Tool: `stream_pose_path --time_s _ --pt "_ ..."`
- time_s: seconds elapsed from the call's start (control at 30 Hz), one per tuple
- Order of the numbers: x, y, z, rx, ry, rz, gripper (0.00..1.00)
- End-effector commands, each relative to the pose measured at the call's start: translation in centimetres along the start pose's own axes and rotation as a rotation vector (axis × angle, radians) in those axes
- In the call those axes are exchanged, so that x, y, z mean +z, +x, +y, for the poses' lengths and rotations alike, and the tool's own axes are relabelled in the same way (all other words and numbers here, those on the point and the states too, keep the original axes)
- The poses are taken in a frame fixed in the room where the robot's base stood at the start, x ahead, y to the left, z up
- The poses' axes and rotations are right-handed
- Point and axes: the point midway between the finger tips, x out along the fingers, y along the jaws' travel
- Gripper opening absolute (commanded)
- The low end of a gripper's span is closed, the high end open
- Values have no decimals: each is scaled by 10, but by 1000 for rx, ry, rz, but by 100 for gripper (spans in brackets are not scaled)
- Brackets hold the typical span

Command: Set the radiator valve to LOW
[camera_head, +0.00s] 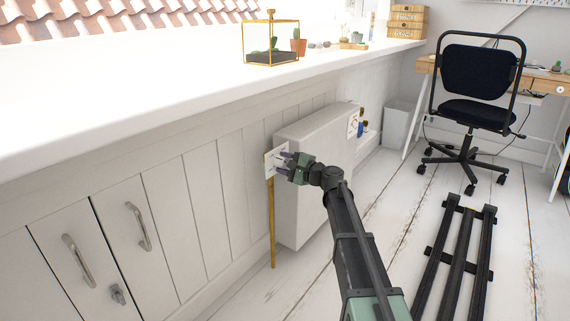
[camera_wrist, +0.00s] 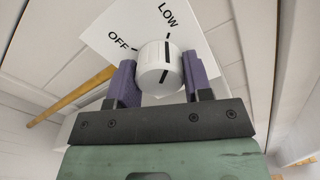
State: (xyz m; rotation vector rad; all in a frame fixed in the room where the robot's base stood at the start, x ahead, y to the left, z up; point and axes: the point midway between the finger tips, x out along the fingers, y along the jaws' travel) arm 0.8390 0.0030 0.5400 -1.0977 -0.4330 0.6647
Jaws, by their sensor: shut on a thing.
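The radiator valve's white knob (camera_wrist: 160,70) sits between the two purple fingers of my gripper (camera_wrist: 161,80) in the wrist view. The fingers are shut on its sides. A black line on the knob runs up toward the LOW mark; OFF is to its left. Both words are on a white label plate (camera_wrist: 125,30) behind the knob. In the head view my gripper (camera_head: 282,163) reaches the label plate (camera_head: 270,159) beside the white radiator (camera_head: 310,165). The knob is too small and covered to make out there.
A brass pipe (camera_head: 272,225) runs from the valve to the floor. A white sill (camera_head: 190,85) overhangs above, with a glass terrarium (camera_head: 270,45) on it. Cupboard doors (camera_head: 85,255) are at the left. Right of the radiator are a bin (camera_head: 398,122) and a chair (camera_head: 480,85).

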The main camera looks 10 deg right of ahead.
Motion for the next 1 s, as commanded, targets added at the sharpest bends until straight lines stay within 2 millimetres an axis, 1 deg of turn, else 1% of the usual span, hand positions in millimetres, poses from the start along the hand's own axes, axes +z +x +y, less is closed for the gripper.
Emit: stream_pose_path --time_s 0.07,0.1,0.23,0.27,0.47,0.57,0.67,0.9,1.0 --pt "0 -1 0 1 -1 0 22" --pt "0 -1 0 1 -1 0 49" --pt "0 -1 0 0 -1 0 69" --pt "0 -1 0 0 -1 0 72" --pt "0 0 0 0 -1 0 72" --pt "0 -4 0 0 -1 1 72" --pt "1 -19 0 -1 -1 2 72" --pt "1 -80 1 -1 -1 3 72" --pt "1 -98 0 0 -1 2 72"
